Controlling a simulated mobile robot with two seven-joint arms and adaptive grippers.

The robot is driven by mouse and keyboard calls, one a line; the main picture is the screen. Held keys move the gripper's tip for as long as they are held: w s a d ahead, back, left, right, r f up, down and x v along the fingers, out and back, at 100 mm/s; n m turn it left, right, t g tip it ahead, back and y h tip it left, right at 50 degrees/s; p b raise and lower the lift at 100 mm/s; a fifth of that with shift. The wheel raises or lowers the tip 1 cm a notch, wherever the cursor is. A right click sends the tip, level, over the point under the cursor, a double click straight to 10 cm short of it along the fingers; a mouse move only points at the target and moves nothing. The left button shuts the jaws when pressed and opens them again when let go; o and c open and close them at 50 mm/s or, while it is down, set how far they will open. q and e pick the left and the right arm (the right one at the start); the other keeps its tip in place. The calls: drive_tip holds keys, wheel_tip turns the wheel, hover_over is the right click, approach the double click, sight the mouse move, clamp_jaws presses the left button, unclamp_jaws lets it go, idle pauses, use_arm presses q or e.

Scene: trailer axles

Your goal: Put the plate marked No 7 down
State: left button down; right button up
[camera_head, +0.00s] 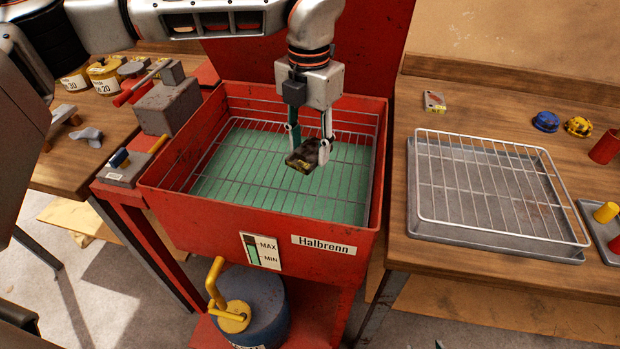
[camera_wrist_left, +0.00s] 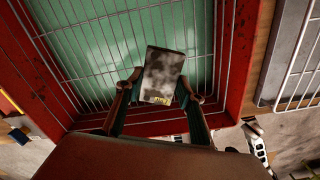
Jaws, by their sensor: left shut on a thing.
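My left gripper (camera_head: 310,140) comes down over the red wash basin (camera_head: 210,212) and is shut on a small dark, dirty plate (camera_head: 303,156). The plate also shows between the fingers in the left wrist view (camera_wrist_left: 162,74), with grey smears and a yellowish mark at its near end. I cannot read a number on it. It is held over the wire rack and green liquid (camera_head: 240,160) inside the basin; the gap beneath it is hard to judge. My right gripper is not in view.
On the right bench a wire rack (camera_head: 480,180) lies over a grey tray (camera_head: 425,235), with blue (camera_head: 546,121) and yellow (camera_head: 578,126) caps and a red cylinder (camera_head: 605,147) behind. A grey block (camera_head: 167,105) with a lever stands left of the basin. A blue drum (camera_head: 255,310) sits below.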

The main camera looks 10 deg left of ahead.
use_arm(q)
hover_over(310, 189)
wheel_tip(310, 189, down, 5)
drive_tip(key=shift+f, duration=0.1)
drive_tip(key=shift+f+b, duration=0.55)
drive_tip(key=shift+f, duration=1.65)
drive_tip(key=shift+r, duration=0.1)
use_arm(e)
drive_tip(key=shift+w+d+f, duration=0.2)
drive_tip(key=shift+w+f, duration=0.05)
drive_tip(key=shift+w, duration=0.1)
use_arm(q)
drive_tip(key=c, duration=1.3)
unclamp_jaws()
drive_tip(key=shift+f, duration=0.2)
drive_tip(key=shift+s, duration=0.1)
